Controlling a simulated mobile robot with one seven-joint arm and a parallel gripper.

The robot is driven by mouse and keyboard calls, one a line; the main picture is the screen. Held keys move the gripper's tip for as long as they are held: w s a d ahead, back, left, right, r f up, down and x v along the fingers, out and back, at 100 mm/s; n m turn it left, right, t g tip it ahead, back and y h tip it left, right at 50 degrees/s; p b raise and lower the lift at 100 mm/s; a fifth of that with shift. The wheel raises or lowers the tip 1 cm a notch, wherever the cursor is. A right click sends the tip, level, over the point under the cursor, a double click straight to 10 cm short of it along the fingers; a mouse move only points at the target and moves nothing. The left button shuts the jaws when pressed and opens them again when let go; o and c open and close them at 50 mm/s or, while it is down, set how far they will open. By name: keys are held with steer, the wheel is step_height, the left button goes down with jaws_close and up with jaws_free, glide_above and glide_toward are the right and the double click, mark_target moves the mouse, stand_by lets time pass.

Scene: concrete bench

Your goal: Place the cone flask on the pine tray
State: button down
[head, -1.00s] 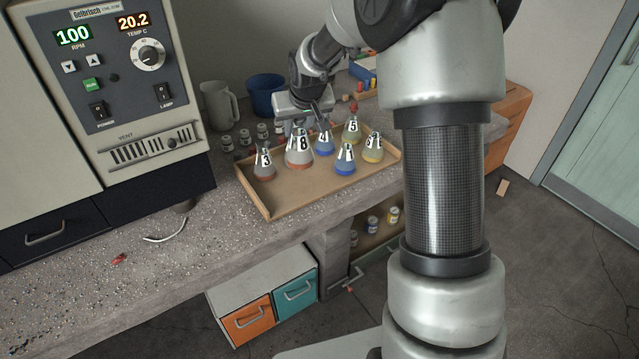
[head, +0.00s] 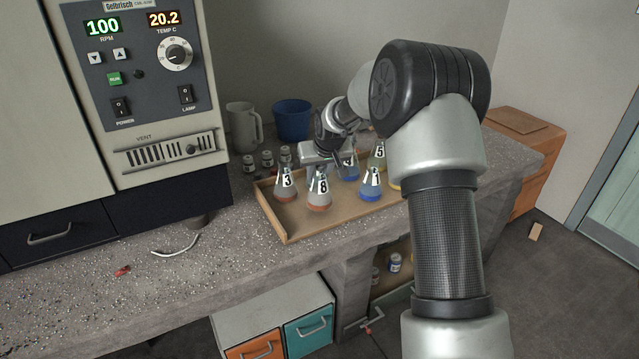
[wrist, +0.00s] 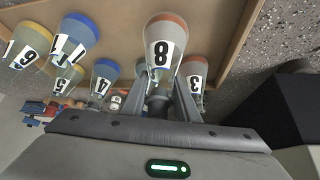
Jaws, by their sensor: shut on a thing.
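Several numbered cone flasks are on the pine tray (head: 292,228) on the bench. My gripper (head: 320,163) is shut on the flask numbered 8 (head: 319,193), which has a reddish base. In the wrist view the fingers (wrist: 166,88) are on either side of flask 8 (wrist: 165,45). Flask 8 is upright over the front left part of the tray. I cannot tell whether its base touches the tray. Flask 3 (head: 286,185) stands close to its left, and a blue flask (head: 371,186) stands to its right. My arm partly hides the flasks farther right.
A grey control unit (head: 150,90) stands to the left.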

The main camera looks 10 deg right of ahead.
mark_target(319, 181)
steer(key=shift+f, duration=1.35)
steer(key=shift+f+b, duration=0.2)
steer(key=shift+b, duration=0.1)
steer(key=c, duration=1.4)
jaws_free()
steer(key=shift+o, duration=0.2)
steer(key=shift+r, duration=0.1)
